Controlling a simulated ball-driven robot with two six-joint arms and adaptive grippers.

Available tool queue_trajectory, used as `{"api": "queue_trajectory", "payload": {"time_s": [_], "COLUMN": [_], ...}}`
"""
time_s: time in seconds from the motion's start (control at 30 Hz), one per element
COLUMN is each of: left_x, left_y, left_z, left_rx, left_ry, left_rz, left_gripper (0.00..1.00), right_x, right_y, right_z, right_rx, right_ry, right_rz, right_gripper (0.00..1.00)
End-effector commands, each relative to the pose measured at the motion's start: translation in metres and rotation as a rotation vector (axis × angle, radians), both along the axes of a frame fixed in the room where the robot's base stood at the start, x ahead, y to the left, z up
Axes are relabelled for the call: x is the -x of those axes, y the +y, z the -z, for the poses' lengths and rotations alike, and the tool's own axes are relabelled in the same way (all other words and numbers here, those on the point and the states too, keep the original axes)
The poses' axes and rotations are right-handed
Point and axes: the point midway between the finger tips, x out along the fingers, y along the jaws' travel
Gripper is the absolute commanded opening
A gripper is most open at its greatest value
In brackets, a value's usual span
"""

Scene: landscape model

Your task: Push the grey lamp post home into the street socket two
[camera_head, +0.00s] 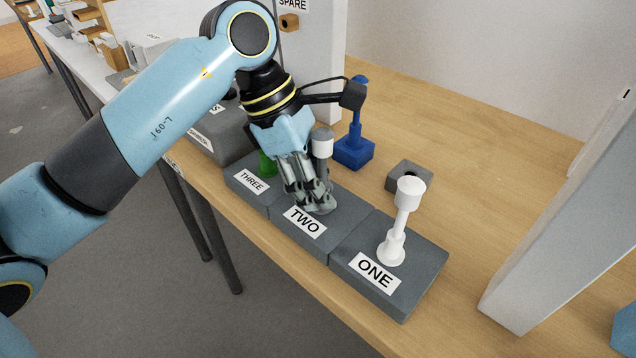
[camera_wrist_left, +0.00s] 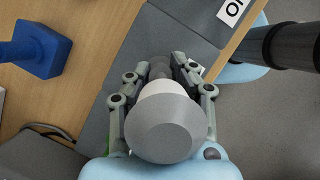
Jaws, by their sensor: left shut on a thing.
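The grey lamp post (camera_head: 322,145) stands at the block marked TWO (camera_head: 335,232), its grey head above my left gripper. My left gripper (camera_head: 317,206) reaches down from the upper left and is shut on the post, its fingertips low over the TWO block. In the left wrist view the lamp head (camera_wrist_left: 165,128) fills the middle, with a finger on each side. The socket mouth and the foot of the post are hidden by the fingers and the head, so I cannot tell how deep the post sits. My right gripper is not in view.
A white lamp post (camera_head: 397,235) stands in the block marked ONE (camera_head: 424,284). A green piece (camera_head: 267,164) shows at the block THREE (camera_head: 238,182). Behind are a blue lamp post (camera_head: 354,140) and a small grey block (camera_head: 420,181). A pale upright panel (camera_head: 560,220) stands at right.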

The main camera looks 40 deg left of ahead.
Motion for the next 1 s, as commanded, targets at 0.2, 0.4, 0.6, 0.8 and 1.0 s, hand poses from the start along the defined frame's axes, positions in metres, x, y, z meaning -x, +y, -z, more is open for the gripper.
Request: {"api": "queue_trajectory", "payload": {"time_s": [0.2,0.4,0.6,0.8,1.0], "left_x": [0.0,0.0,0.0,0.002,0.01], "left_y": [0.0,0.0,0.0,0.01,0.027], "left_z": [0.003,0.003,0.003,-0.016,-0.059], "left_rx": [0.0,0.0,0.0,-0.006,-0.011], "left_ry": [0.0,0.0,0.0,-0.005,-0.004], "left_rz": [0.0,0.0,0.0,0.001,0.003], "left_gripper": [0.3,0.48,0.48,0.48,0.48], "right_x": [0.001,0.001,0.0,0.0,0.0], "right_y": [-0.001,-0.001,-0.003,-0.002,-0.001], "right_z": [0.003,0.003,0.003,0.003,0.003], "right_rx": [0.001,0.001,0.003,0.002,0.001], "right_ry": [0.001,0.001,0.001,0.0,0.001], "right_rz": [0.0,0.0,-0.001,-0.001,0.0], "right_gripper": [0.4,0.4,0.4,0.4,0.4]}}
